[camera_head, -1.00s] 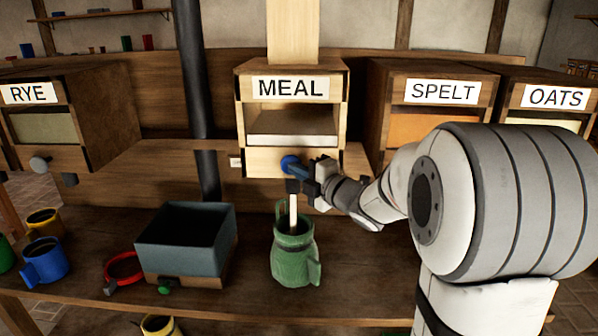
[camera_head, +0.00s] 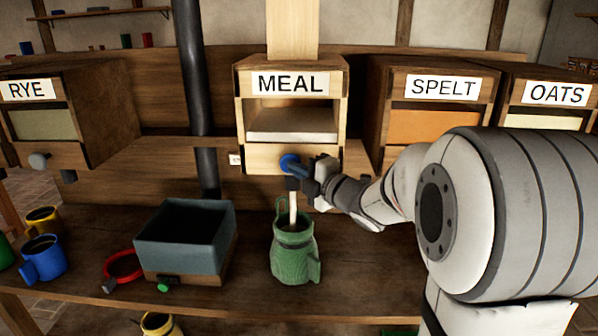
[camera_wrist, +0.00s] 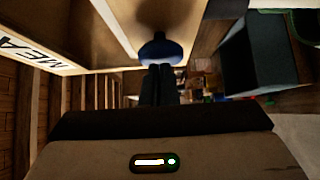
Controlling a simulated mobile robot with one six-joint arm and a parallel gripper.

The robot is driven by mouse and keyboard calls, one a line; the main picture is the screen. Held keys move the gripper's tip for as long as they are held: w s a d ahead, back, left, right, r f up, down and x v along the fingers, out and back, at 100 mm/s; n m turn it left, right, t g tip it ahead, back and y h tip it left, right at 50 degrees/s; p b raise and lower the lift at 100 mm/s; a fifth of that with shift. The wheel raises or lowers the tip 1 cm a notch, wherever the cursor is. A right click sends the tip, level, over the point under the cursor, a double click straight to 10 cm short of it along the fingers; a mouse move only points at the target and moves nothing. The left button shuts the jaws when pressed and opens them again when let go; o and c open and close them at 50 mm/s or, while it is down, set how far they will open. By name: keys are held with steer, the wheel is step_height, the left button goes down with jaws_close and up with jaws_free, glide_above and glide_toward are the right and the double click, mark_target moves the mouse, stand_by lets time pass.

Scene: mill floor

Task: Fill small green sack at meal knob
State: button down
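The small green sack (camera_head: 294,255) stands upright on the bench, open at the top, below the meal bin (camera_head: 291,155). A pale stream of meal (camera_head: 293,206) falls from the spout under the bin into the sack's mouth. The blue meal knob (camera_head: 289,163) is on the bin's front; it also shows in the wrist view (camera_wrist: 161,49). My gripper (camera_head: 303,169) is at the knob, with its dark fingers (camera_wrist: 158,80) close together against it. They look shut on the knob. The fill level inside the sack is hidden.
A grey-blue open box (camera_head: 187,238) stands left of the sack, with a red ring-shaped item (camera_head: 123,267) and blue and yellow mugs (camera_head: 43,259) further left. Rye (camera_head: 45,120), spelt (camera_head: 436,115) and oats (camera_head: 552,115) bins flank the meal bin. A dark vertical pipe (camera_head: 189,70) stands behind the box.

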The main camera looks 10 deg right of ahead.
steer(key=s+a+b+v, duration=0.1)
steer(key=b+v, duration=0.1)
steer(key=v, duration=1)
steer(key=shift+a, duration=0.35)
steer(key=s+d+f+m+g+h, duration=0.3)
steer(key=d+f+m+h, duration=0.4)
steer(key=m+h, duration=0.75)
steer(key=s+a+f+m+g+y, duration=0.2)
steer(key=s+a+f+m+g, duration=0.2)
steer(key=s, duration=0.4)
steer(key=s+a+f+m+g+y, duration=0.3)
steer(key=s+a+f+m+g, duration=0.2)
steer(key=s, duration=0.3)
steer(key=shift+s+f+m+g, duration=0.3)
steer(key=shift+f+m, duration=0.05)
steer(key=shift+f, duration=0.3)
